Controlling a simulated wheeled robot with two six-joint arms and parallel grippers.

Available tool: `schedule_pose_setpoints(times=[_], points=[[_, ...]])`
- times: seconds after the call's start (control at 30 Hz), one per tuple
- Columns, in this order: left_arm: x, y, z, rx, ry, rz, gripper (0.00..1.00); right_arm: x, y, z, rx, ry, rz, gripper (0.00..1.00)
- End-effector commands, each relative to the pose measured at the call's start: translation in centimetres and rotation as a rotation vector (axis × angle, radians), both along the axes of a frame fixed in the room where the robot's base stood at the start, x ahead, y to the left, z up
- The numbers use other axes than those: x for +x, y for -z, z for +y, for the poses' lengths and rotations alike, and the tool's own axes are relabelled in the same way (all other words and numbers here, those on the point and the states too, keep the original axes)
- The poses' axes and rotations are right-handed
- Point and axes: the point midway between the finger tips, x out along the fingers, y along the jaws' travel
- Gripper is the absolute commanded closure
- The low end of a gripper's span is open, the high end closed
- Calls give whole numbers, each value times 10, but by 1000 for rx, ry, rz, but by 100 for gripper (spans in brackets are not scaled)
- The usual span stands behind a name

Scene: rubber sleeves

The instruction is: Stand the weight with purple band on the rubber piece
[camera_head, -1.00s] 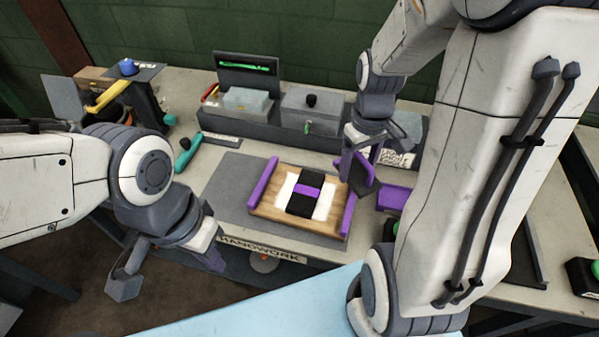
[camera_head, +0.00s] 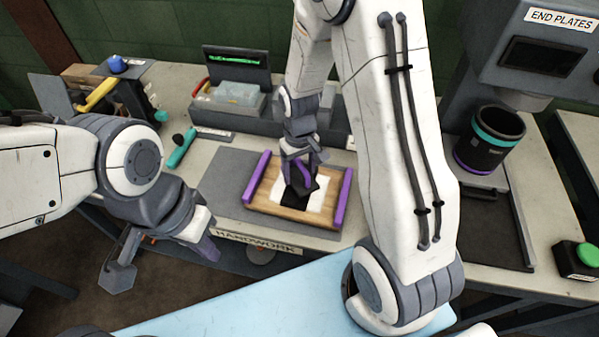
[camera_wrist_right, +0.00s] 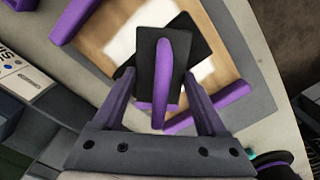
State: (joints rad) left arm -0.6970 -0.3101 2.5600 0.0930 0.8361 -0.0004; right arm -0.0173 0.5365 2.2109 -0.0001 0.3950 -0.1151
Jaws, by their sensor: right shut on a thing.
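The weight, a black block with a purple band (camera_head: 302,190), is held in my right gripper (camera_head: 301,180) over the wooden board. In the right wrist view the weight (camera_wrist_right: 147,62) sits between the two fingers of my right gripper (camera_wrist_right: 163,108). The black rubber piece (camera_head: 291,214) lies on white paper on the board, mostly hidden under the weight. Its corner shows beside the weight in the wrist view (camera_wrist_right: 197,42). I cannot tell whether weight and rubber touch. My left gripper (camera_head: 162,265) is open and empty, off the table's front edge.
The wooden board (camera_head: 262,203) has purple rails (camera_head: 257,176) on both sides and lies on a grey mat (camera_head: 225,185). A teal-handled tool (camera_head: 182,148) lies left. A dark cup (camera_head: 490,138) stands right, under the END PLATES machine.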

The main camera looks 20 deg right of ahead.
Motion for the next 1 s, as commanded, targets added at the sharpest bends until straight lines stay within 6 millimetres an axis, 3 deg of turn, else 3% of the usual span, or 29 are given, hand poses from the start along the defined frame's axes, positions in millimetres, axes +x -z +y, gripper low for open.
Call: schedule_pose_setpoints(times=[0.13,0.53,0.57,0.6,0.63,1.0], points=[[0,-2,0,0,0,0,100,0,13,0,0,0,-1,100],[0,1,0,0,0,0,100,1,18,0,0,0,-3,100],[0,1,0,0,0,0,100,0,19,0,0,0,-1,22],[0,0,0,0,0,0,100,0,18,0,0,0,-1,6],[0,0,0,0,0,0,100,0,18,0,0,0,-1,0],[0,-1,0,0,0,0,100,1,7,0,1,0,-4,0]])
